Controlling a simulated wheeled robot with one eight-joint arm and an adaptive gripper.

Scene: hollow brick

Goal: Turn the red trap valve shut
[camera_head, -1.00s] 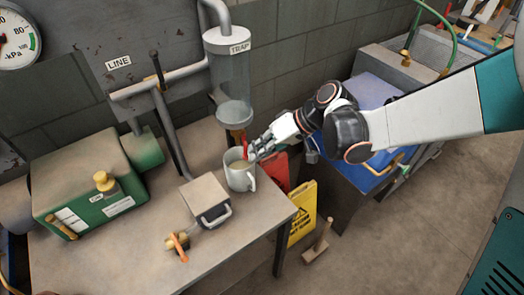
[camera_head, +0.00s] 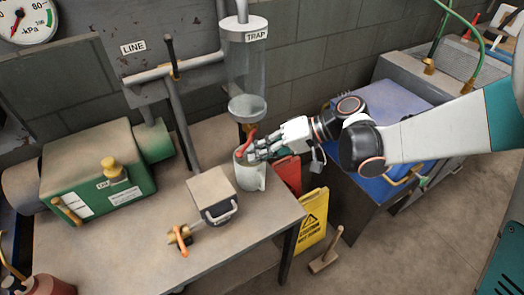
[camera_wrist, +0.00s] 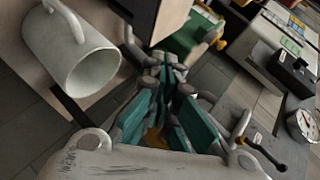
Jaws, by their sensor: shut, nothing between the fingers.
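The clear trap cylinder (camera_head: 247,75), labelled TRAP, hangs above the table's right end. Its red valve handle (camera_head: 249,142) sits under the cylinder, slanting from lower left to upper right. My gripper (camera_head: 254,153) reaches in from the right, with its fingertips close beside the handle, just above the white mug (camera_head: 250,179). In the wrist view the teal fingers (camera_wrist: 167,108) are shut with nothing between them. The mug (camera_wrist: 58,48) is to their left there. The red handle cannot be made out in the wrist view; whether the fingertips touch it is unclear.
A block with a metal handle (camera_head: 212,190) and a brass valve with an orange lever (camera_head: 180,241) lie on the table (camera_head: 110,250). A green machine (camera_head: 97,172) stands left. A yellow caution sign (camera_head: 312,219) and a blue-topped cabinet (camera_head: 385,100) stand right.

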